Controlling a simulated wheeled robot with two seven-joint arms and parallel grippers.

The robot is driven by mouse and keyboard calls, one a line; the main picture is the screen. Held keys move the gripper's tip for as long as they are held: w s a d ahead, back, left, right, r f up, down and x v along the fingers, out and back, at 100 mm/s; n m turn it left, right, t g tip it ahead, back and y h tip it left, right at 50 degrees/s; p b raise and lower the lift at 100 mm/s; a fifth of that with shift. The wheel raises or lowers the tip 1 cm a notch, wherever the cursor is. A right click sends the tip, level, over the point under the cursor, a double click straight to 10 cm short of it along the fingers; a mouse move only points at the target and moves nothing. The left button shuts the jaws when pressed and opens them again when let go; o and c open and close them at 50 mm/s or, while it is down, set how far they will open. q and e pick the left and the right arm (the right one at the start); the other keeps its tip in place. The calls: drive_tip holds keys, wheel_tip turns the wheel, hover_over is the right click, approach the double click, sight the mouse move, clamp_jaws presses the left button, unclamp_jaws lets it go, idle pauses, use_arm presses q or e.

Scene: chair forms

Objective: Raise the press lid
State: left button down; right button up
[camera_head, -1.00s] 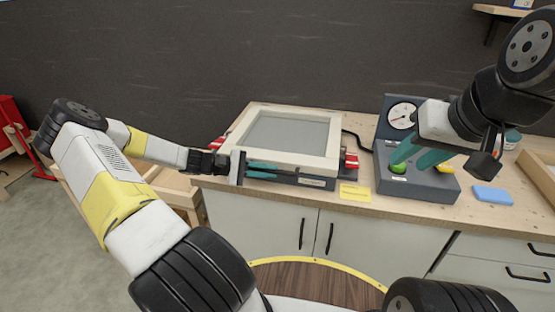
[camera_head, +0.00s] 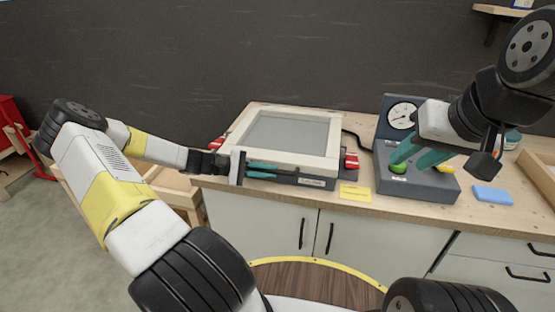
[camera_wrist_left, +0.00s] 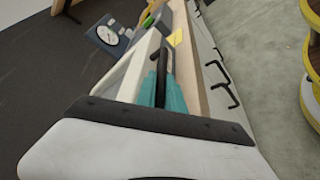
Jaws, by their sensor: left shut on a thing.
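The press lid (camera_head: 237,140) is a cream frame around a grey panel, lying flat and down on the dark press base (camera_head: 318,183). My left gripper (camera_head: 276,171) reaches in from the left along the front of the press. Its teal fingers are shut on the dark lid handle (camera_wrist_left: 161,82), which shows between them in the left wrist view. My right gripper (camera_head: 420,158) is over the grey control box (camera_head: 430,187), its teal fingers spread, one of them close to the green button (camera_head: 398,169). Whether it touches the button I cannot tell.
A gauge (camera_head: 402,115) stands behind the control box. Red-and-white clamps (camera_head: 351,161) flank the press. A yellow note (camera_head: 355,193) and a blue block (camera_head: 492,195) lie near the bench's front edge. A dark wall is behind.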

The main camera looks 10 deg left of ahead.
use_arm(q)
drive_tip(key=shift+r, duration=0.1)
drive_tip(key=w+r+n+g, duration=0.1)
drive_tip(key=w+r, duration=0.3)
drive_tip(key=r, duration=0.9)
drive_tip(key=w+r+n+g+y, duration=0.1)
drive_tip(key=w+r, duration=0.3)
drive_tip(key=r, duration=0.9)
drive_tip(key=shift+w+n, duration=0.25)
drive_tip(key=shift+n, duration=0.65)
drive_tip(key=shift+d, duration=0.1)
drive_tip(key=c, duration=1.7)
unclamp_jaws()
drive_tip(key=v, duration=0.8)
drive_tip(key=shift+w, duration=0.15)
